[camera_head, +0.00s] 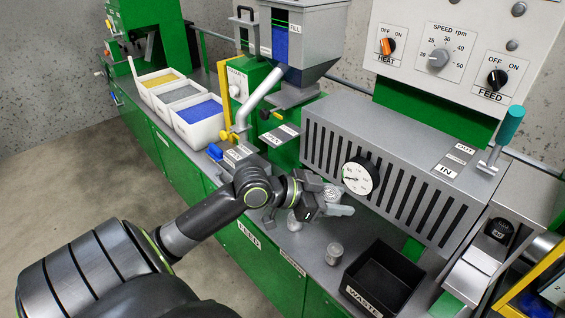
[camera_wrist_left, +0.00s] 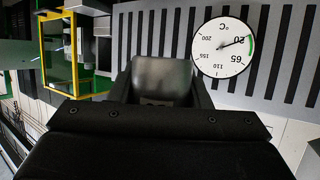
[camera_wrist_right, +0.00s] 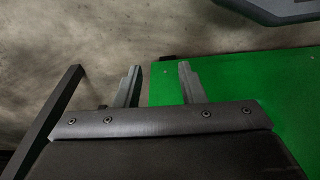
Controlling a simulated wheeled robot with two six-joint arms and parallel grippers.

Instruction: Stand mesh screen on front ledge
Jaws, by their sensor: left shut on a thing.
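My left gripper (camera_head: 322,203) is shut on a small grey round piece (camera_head: 331,192), apparently the mesh screen, in front of the slotted grey housing. In the left wrist view this piece (camera_wrist_left: 162,75) is a smooth, dark grey rounded shape between the fingers; its mesh cannot be made out. The fingers hide part of it, and I cannot tell whether it touches the ledge. The grey front ledge (camera_head: 305,258) runs below, along the green cabinet. My right gripper (camera_wrist_right: 157,85) is open and empty, above the floor and a green panel.
Small grey cylinders stand on the ledge, one beside my left gripper (camera_head: 294,221) and one nearer the front (camera_head: 334,254). A black waste bin (camera_head: 358,297) stands right of them. A round dial gauge (camera_head: 360,176) sits close to my left gripper. White trays (camera_head: 200,133) stand at the left.

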